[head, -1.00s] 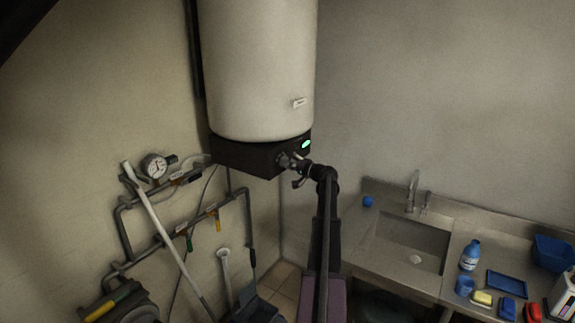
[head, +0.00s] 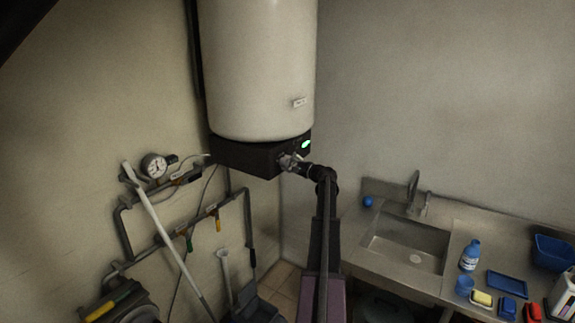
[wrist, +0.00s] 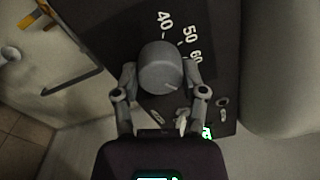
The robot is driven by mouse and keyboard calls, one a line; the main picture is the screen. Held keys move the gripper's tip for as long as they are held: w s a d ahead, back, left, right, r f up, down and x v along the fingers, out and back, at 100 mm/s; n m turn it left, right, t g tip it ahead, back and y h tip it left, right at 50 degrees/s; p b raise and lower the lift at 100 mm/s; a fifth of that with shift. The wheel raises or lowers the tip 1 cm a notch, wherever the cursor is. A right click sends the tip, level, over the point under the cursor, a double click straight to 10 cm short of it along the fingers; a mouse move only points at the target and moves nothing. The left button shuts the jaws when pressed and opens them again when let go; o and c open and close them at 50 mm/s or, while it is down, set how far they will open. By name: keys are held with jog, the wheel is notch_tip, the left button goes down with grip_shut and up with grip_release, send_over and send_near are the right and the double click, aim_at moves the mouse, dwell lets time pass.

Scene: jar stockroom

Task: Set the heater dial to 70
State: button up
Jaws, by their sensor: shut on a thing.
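The heater (head: 260,70) is a large pale tank on the wall with a dark control box (head: 240,156) under it. In the wrist view the grey round dial (wrist: 160,67) sits on the dark panel, beside the white numbers 40, 50 and 60. A light mark on the dial's rim points to the lower right, past 60. My gripper (wrist: 161,83) is shut on the dial, one finger on each side. It also shows at the box in the head view (head: 290,161). The right finger covers part of the scale, and the markings below it are not readable.
A green light (head: 306,145) glows on the control box. Pipes with a gauge (head: 155,166) and a leaning pale pole (head: 165,232) are at left. A steel sink counter (head: 350,232) with a blue bottle (head: 470,255) is at right. The wall above it is bare.

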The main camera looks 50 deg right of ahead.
dwell(0.5)
jog(key=o, duration=1.2)
jog(key=shift+w, duration=0.1)
jog(key=shift+c, duration=0.2)
jog(key=shift+n, duration=0.3)
